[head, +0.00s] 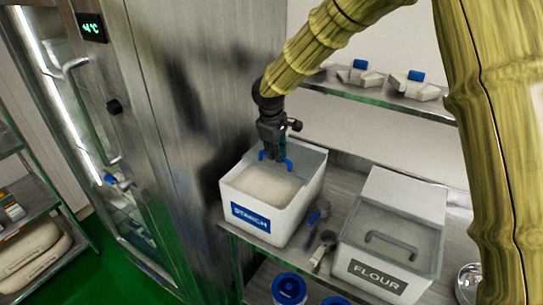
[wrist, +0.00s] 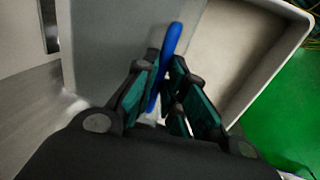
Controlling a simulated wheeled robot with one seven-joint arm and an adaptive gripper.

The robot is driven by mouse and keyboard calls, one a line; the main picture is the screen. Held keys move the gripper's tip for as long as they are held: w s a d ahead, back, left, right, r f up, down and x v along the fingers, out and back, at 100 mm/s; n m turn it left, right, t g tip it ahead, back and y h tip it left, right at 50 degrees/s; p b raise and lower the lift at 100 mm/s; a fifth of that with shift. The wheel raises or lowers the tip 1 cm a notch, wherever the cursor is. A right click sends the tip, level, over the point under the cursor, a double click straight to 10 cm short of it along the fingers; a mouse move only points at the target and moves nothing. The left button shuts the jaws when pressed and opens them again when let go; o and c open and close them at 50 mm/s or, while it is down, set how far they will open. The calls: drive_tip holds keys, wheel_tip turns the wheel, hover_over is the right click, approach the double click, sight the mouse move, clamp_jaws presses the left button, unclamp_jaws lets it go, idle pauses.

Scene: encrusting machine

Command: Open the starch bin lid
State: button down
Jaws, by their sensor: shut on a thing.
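The starch bin (head: 262,232) is a white box with a blue STARCH label, standing on the metal counter. Its grey lid (head: 309,160) is raised and tilted back at the rear, and pale powder (head: 265,185) shows in the open front. My gripper (head: 273,158) is shut on the blue lid handle (head: 287,163) above the bin. In the wrist view the fingers (wrist: 168,95) close around the blue handle (wrist: 172,40), with the grey lid (wrist: 110,45) behind and the bin's pale inside (wrist: 228,50) to the right. The lid's hinge is hidden.
A flour bin (head: 385,245) with a grey handle stands to the right. Scoops (head: 321,245) lie between the bins. A steel fridge (head: 170,130) stands close on the left. A shelf (head: 385,98) with white and blue items hangs behind. Blue-lidded containers (head: 289,288) sit below.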

drive_tip(key=c, duration=1.5)
unclamp_jaws()
drive_tip(key=shift+r, duration=0.15)
drive_tip(key=r, duration=0.3)
drive_tip(key=s+a+r, duration=0.1)
drive_tip(key=r, duration=0.3)
drive_tip(key=s+r, duration=0.1)
drive_tip(key=r, duration=0.3)
drive_tip(key=shift+a+r, duration=0.25)
